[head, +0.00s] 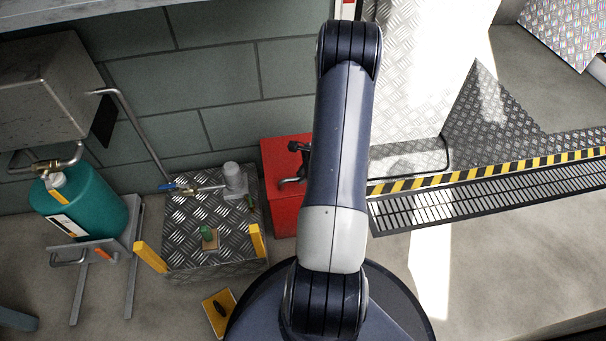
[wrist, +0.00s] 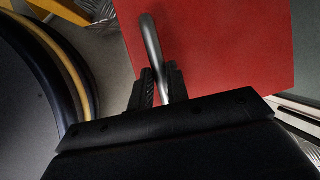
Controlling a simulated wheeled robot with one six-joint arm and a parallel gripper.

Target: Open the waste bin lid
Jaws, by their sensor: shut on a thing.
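The red waste bin (head: 281,215) stands against the wall, left of my arm in the head view, and its right part is hidden behind my arm. Its red panel (wrist: 230,50) fills the upper right of the wrist view. A bent metal bar handle (wrist: 152,40) stands out from the panel. My gripper (wrist: 162,82) is shut on the handle, one dark finger on each side of the bar. In the head view my arm hides most of the gripper. I cannot tell whether the lid is raised.
A tread-plate box (head: 185,235) with a valve pipe and yellow posts stands left of the bin. A teal tank (head: 85,205) stands farther left. A yellow block (head: 219,312) lies on the floor. A floor grate (head: 470,203) with a striped edge is at right.

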